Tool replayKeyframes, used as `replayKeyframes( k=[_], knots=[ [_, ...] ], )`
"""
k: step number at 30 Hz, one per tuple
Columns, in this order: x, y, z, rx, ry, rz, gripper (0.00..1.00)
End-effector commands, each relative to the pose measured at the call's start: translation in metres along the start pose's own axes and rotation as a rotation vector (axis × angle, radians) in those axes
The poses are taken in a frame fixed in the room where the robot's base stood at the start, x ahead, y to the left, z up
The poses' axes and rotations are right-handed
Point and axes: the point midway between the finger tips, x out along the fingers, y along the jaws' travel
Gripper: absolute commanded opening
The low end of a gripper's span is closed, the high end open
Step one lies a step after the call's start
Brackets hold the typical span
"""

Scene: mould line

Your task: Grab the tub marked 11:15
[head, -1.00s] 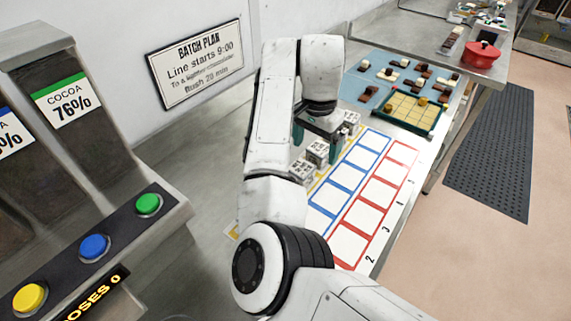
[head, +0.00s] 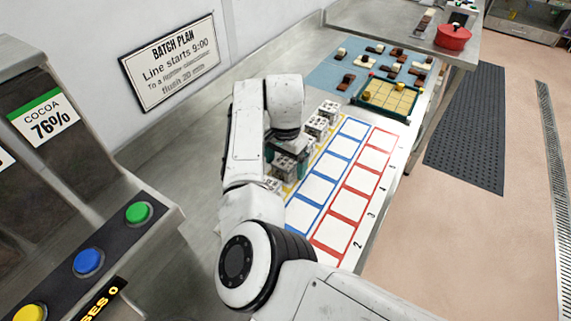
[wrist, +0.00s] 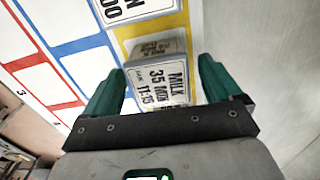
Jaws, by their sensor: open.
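The tub marked 11:15 (wrist: 160,86) shows in the wrist view, a pale block with a white label reading MILK, 35 MIN, 11:15. It lies between the two green fingers of my gripper (wrist: 160,70), with a visible gap on each side. My gripper is open and not closed on it. In the head view my gripper (head: 284,155) is low over the row of tubs, partly hidden by my arm, and the labels there are too small to read.
Other tubs (head: 317,126) stand in the row behind my gripper. A label ending in 00 (wrist: 135,9) is close by in the wrist view. A mat with blue and red boxes (head: 340,185) lies to the right. A green-edged tray (head: 390,98) and a red pot (head: 453,38) are farther back.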

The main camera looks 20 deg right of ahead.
Motion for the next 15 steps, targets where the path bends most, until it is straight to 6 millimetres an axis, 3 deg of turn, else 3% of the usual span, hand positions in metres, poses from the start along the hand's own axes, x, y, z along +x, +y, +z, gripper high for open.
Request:
replayKeyframes(
  k=[10, 15],
  knots=[
    [0.0086, 0.0001, -0.0002, 0.0, 0.001, -0.001, 0.91],
    [0.0084, 0.0, -0.0002, 0.0, 0.001, -0.001, 0.74]
  ],
)
